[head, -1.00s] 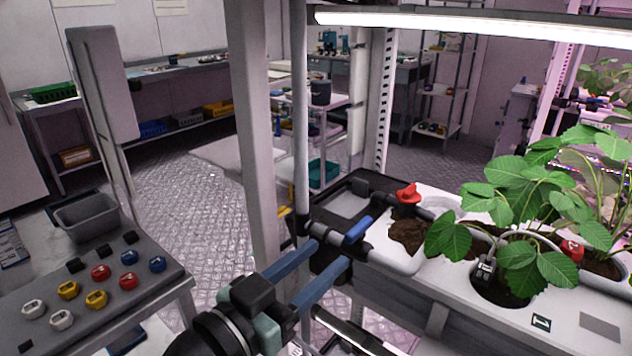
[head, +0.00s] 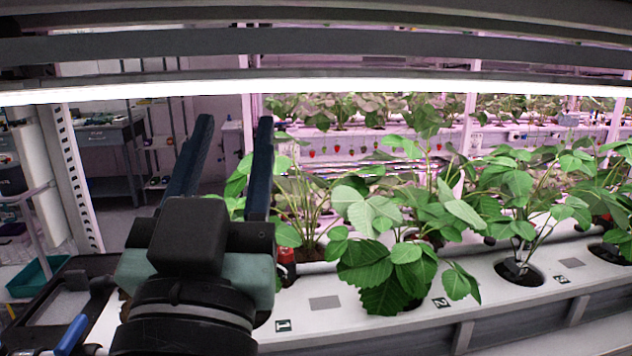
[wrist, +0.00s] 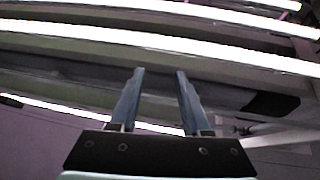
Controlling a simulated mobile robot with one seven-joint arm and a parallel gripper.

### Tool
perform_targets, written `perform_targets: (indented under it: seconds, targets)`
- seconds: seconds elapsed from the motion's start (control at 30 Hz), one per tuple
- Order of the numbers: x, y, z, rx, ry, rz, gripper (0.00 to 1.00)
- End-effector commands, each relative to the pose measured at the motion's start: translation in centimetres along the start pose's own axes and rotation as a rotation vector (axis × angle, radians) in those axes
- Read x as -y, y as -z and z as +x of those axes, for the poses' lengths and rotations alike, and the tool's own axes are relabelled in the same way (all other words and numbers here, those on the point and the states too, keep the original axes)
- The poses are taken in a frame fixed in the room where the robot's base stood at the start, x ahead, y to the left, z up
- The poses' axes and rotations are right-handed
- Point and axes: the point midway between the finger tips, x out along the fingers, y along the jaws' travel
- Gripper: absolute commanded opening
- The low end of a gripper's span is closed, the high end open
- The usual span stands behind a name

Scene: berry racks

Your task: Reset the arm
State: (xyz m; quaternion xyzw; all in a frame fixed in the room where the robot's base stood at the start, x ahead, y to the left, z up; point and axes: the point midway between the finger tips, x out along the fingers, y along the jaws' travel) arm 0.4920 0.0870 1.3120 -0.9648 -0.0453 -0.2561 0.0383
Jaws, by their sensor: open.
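My gripper (head: 232,140) is raised at the left of the head view, its two dark blue fingers pointing up and apart with nothing between them. It stands in front of the planted trough, below the bright light bar. In the wrist view my gripper (wrist: 160,80) also shows open and empty, its fingers pointing at the underside of a rack with lit tubes. The gripper body hides part of the trough's left end.
A white trough (head: 325,303) with several leafy strawberry plants (head: 385,255) runs along the right. A light bar (head: 400,90) crosses overhead. A rack post (head: 78,180) stands at left, above a dark tray (head: 65,305). More berry racks stand behind.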

Motion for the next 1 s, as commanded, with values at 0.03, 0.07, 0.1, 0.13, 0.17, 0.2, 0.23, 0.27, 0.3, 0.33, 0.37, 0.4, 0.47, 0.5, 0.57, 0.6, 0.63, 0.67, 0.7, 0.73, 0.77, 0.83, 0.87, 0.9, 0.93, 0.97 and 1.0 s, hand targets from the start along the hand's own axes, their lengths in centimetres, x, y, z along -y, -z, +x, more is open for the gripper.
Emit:
perform_targets:
  seconds: [0.03, 0.07, 0.1, 0.13, 0.17, 0.2, 0.23, 0.27, 0.3, 0.33, 0.37, 0.4, 0.47, 0.5, 0.57, 0.6, 0.63, 0.67, 0.7, 0.73, 0.77, 0.83, 0.87, 0.9, 0.93, 0.97, 1.0]
  targets:
    - [-2.3, 2.6, 0.2, -0.069, -0.022, -0.021, 0.47]
    - [-3.3, 3.9, 0.2, -0.106, -0.028, -0.033, 0.47]
    - [-4.6, 5.7, 0.1, -0.155, -0.037, -0.051, 0.47]
    - [-5.5, 7.1, -0.1, -0.191, -0.044, -0.066, 0.47]
    - [-6.4, 8.4, -0.3, -0.227, -0.05, -0.081, 0.47]
    - [-7.5, 10.2, -0.7, -0.274, -0.058, -0.101, 0.47]
    - [-8.3, 11.5, -1.1, -0.311, -0.065, -0.118, 0.47]
    - [-8.0, 12.7, -0.3, -0.31, -0.058, -0.117, 0.47]
    - [-7.6, 13.5, 0.5, -0.301, -0.054, -0.112, 0.47]
    - [-7.6, 14.1, 0.9, -0.299, -0.054, -0.111, 0.47]
    - [-7.5, 14.7, 1.2, -0.298, -0.054, -0.111, 0.47]
    - [-7.5, 15.5, 1.7, -0.298, -0.054, -0.111, 0.47]
    - [-7.4, 16.8, 2.5, -0.297, -0.054, -0.11, 0.47]
    - [-7.3, 17.7, 3.0, -0.296, -0.054, -0.109, 0.47]
    - [-7.2, 19.0, 3.8, -0.295, -0.053, -0.109, 0.47]
    - [-7.1, 19.8, 4.3, -0.295, -0.053, -0.108, 0.47]
    - [-7.1, 20.4, 4.6, -0.294, -0.053, -0.108, 0.47]
    - [-7.1, 20.8, 4.9, -0.294, -0.053, -0.108, 0.47]
    - [-7.0, 21.4, 5.2, -0.294, -0.052, -0.108, 0.47]
    - [-7.0, 21.7, 5.4, -0.293, -0.052, -0.108, 0.47]
    - [-7.0, 21.9, 5.5, -0.293, -0.052, -0.108, 0.47]
    - [-6.9, 22.3, 5.8, -0.293, -0.052, -0.107, 0.47]
    - [-6.9, 22.4, 5.8, -0.293, -0.052, -0.107, 0.47]
    - [-6.9, 22.4, 5.9, -0.293, -0.052, -0.107, 0.47]
    - [-6.9, 22.4, 5.9, -0.293, -0.052, -0.107, 0.47]
    - [-6.9, 22.4, 5.8, -0.293, -0.052, -0.107, 0.47]
    - [-6.9, 22.4, 5.8, -0.293, -0.052, -0.107, 0.47]
